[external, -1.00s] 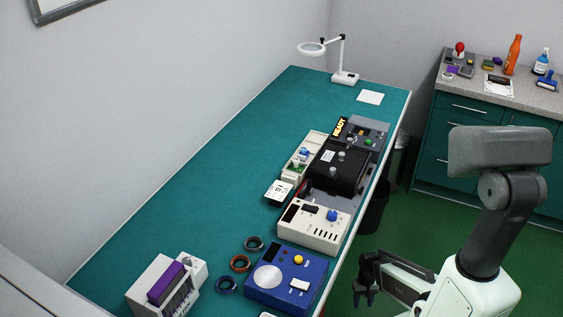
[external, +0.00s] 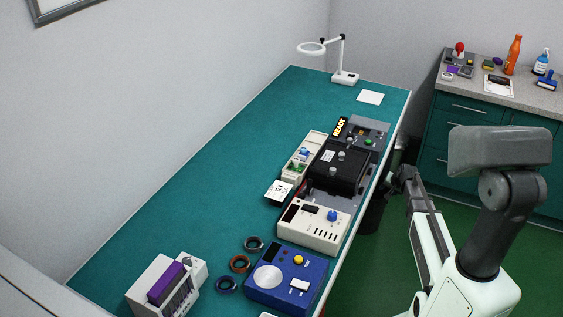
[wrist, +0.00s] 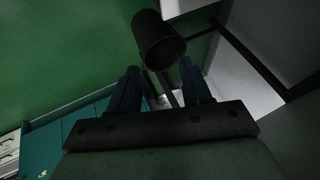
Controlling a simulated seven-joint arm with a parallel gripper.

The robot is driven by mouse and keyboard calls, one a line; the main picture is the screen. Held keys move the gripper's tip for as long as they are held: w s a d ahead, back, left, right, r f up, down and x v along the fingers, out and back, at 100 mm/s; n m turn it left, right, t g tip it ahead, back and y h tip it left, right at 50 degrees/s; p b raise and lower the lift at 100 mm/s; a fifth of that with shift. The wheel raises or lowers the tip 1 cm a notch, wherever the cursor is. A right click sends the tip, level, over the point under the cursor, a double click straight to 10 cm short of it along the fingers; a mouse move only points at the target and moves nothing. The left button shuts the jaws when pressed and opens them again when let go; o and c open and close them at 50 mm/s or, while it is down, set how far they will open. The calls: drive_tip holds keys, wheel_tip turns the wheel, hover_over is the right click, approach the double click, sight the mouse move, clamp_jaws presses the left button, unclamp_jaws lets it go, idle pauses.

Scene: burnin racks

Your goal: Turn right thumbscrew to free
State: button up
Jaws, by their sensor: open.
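In the external view, a black burn-in rack module (external: 338,166) sits on the green bench mat, with two silver round knobs on its top. One knob (external: 341,155) is toward the back and the other knob (external: 333,171) toward the front; I cannot tell which is the right thumbscrew. My gripper (external: 393,184) is off the bench's right edge, beside the module and apart from it. In the wrist view my gripper's two dark fingers (wrist: 160,92) are spread with nothing held between them. The thumbscrews do not show in the wrist view.
A black bin (wrist: 158,40) stands on the floor ahead of the fingers. A cream box with a blue knob (external: 313,222) and a blue device (external: 287,279) sit nearer on the bench. The mat's left side (external: 200,180) is clear.

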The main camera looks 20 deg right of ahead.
drive_tip(key=w+d+r+m+t+h, duration=0.1)
drive_tip(key=w+d+r, duration=0.25)
drive_tip(key=r, duration=0.35)
drive_tip(key=w+d+r+m+t, duration=0.1)
drive_tip(key=w+d+r, duration=0.1)
drive_tip(key=d+r, duration=0.4)
wheel_tip(320, 180, up, 28)
drive_tip(key=m+g+y, duration=0.2)
drive_tip(key=g, duration=0.6)
hover_over(350, 139)
wheel_tip(350, 139, down, 13)
drive_tip(key=shift+w+f, duration=0.1)
drive_tip(key=shift+w, duration=0.05)
clamp_jaws()
